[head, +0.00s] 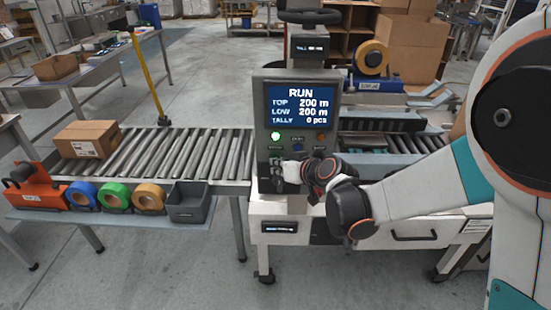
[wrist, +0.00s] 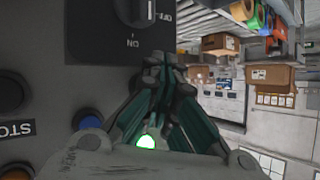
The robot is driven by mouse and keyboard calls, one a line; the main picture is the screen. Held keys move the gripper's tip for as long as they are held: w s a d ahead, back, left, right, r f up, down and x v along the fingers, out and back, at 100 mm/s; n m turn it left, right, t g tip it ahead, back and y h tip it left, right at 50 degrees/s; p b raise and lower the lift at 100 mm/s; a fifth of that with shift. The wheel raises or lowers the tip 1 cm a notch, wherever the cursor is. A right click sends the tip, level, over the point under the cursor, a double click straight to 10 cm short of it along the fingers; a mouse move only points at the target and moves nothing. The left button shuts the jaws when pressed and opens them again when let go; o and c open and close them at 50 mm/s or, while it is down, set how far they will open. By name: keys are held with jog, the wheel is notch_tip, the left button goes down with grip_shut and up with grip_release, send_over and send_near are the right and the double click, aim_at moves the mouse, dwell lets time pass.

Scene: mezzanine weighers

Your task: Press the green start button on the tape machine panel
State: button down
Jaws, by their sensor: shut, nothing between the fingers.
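The tape machine panel (head: 262,110) stands upright in the middle of the head view, its screen (head: 297,104) reading RUN, with TALLY 0 pcs. A lit green round (head: 275,135) shows below the screen at the left; it also glows in the wrist view (wrist: 147,141), partly behind my fingers. My gripper (head: 284,172) is shut and empty, at the panel's lower left. In the wrist view my gripper (wrist: 172,65) lies close over the panel; contact is unclear.
In the wrist view, a black rotary switch (wrist: 148,12), a blue button (wrist: 87,118) and a STOP label (wrist: 15,129) are close by. A roller conveyor (head: 215,155) with a carton (head: 87,138) lies left. Tape rolls (head: 114,195) and a grey bin (head: 190,202) sit in front.

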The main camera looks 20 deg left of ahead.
jog(key=shift+s+d, duration=0.15)
jog(key=shift+s, duration=0.45)
jog(key=s, duration=0.2)
jog(key=s+d, duration=0.1)
jog(key=s, duration=0.1)
jog(key=shift+s+d, duration=0.1)
jog(key=shift+s, duration=0.3)
dwell(0.4)
